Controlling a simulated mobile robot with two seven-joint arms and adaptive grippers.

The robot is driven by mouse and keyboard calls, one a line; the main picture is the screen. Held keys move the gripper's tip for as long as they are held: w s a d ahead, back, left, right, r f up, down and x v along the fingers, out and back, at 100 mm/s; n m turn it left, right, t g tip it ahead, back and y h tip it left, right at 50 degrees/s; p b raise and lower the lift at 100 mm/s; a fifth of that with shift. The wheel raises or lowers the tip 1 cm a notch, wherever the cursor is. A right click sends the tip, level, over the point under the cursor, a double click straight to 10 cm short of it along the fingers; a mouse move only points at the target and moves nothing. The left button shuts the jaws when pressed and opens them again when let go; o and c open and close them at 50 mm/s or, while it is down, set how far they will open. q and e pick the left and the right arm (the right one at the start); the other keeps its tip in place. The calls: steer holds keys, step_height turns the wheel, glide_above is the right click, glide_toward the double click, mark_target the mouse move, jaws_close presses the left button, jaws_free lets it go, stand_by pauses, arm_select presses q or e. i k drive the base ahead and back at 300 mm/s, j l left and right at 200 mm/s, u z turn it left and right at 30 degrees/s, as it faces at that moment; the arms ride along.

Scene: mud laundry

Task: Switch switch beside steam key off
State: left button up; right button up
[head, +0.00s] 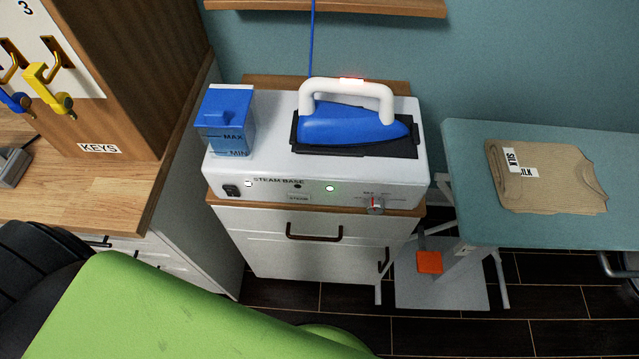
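The white steam base (410,170) stands on a cabinet, its front marked "STEAM BASE". A black rocker switch (231,190) sits at the left end of that front; its set position is too small to tell. A small pale round spot (249,183) is right of it. A key labelled "STEAM" (299,197) is near the middle, below a small dark round spot (297,186). A green-lit round lamp (330,188) is to its right. A dial with a red mark (375,205) is further right. Neither of my grippers can be made out in this view.
A blue iron (345,127) with a lit red spot on its handle rests on top, beside a blue-lidded water tank (226,120). A wooden key cabinet (135,90) stands left. An ironing board (470,180) with folded brown cloth (550,185) is right. A green surface (170,310) fills the lower left.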

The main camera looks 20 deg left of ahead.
mark_target(230, 190)
steer(key=j+u, duration=0.15)
steer(key=u, duration=0.2)
steer(key=k+j+u, duration=0.1)
steer(key=u, duration=0.25)
steer(key=j+u, duration=0.2)
steer(key=u, duration=0.15)
steer(key=k+l+u, duration=0.1)
steer(key=k, duration=0.05)
